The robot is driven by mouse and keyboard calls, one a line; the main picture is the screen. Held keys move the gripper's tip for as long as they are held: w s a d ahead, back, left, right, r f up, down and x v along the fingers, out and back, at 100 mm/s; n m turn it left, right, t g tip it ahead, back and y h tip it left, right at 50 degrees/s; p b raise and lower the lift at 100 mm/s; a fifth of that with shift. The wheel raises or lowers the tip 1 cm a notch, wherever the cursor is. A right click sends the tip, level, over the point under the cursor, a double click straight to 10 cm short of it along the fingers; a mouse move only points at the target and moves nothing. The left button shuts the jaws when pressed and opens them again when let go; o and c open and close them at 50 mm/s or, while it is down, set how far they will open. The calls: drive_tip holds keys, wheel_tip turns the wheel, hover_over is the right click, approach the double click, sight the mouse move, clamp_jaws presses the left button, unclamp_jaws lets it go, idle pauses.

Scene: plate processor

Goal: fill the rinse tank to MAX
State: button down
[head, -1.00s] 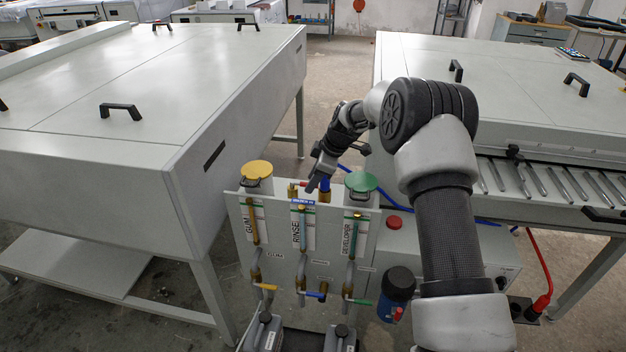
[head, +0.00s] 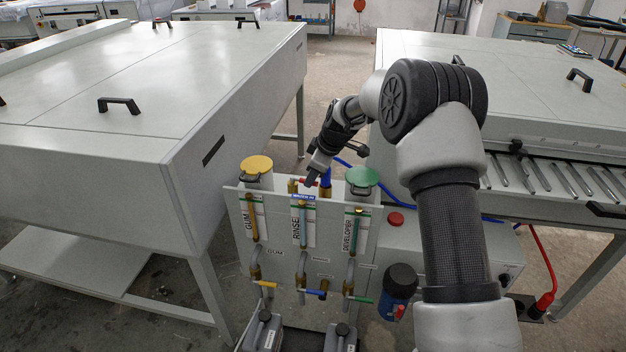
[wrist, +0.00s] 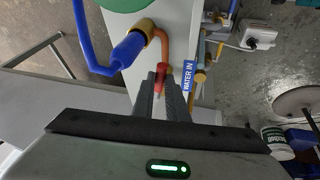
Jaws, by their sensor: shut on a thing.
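The rinse column (head: 302,228), marked RINSE, stands between the gum and developer columns on the grey panel. Its sight tube looks pale blue, but I cannot read the level against MAX. Behind its top is the water inlet, with a blue WATER IN label (wrist: 187,78), a copper-coloured pipe (wrist: 165,45) and a blue hose (wrist: 93,50). My gripper (head: 313,181) is at this inlet. In the wrist view its dark fingers (wrist: 166,88) are shut on a red valve lever (wrist: 158,76), partly hidden between them.
A yellow lid (head: 256,164) is left of the inlet and a green lid (head: 361,177) close on the right. Drain valves with yellow, blue and green handles (head: 315,294) sit below. A red button (head: 396,219) is right of the panel. Large grey machines flank both sides.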

drive_tip(key=c, duration=1.7)
unclamp_jaws()
drive_tip(key=shift+c, duration=0.2)
drive_tip(key=v, duration=1.7)
drive_tip(key=shift+s+r+p, duration=0.2)
drive_tip(key=shift+p, duration=0.25)
